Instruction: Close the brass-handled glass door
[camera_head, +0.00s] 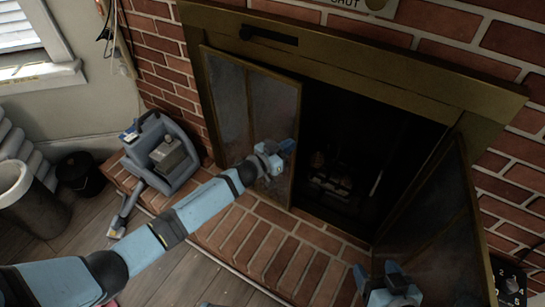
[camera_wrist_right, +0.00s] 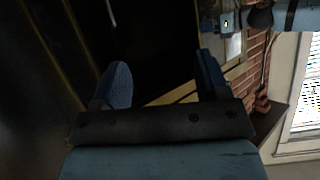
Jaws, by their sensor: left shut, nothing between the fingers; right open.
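The fireplace has two framed glass doors. The left glass door (camera_head: 235,95) stands ajar, angled out from the brass-coloured frame (camera_head: 350,65). The right glass door (camera_head: 440,235) is swung wide open toward the front right. No brass handle can be made out on either door. My left gripper (camera_head: 288,147) is shut and empty at the left door's free edge; whether it touches the door I cannot tell. My right gripper (camera_head: 388,270) is open and empty, low in front of the opening, left of the right door. Its open fingers (camera_wrist_right: 163,82) also show in the right wrist view.
The dark firebox (camera_head: 365,140) lies between the doors. A brick hearth (camera_head: 265,245) runs below. A black numbered box (camera_head: 510,280) sits at the lower right.

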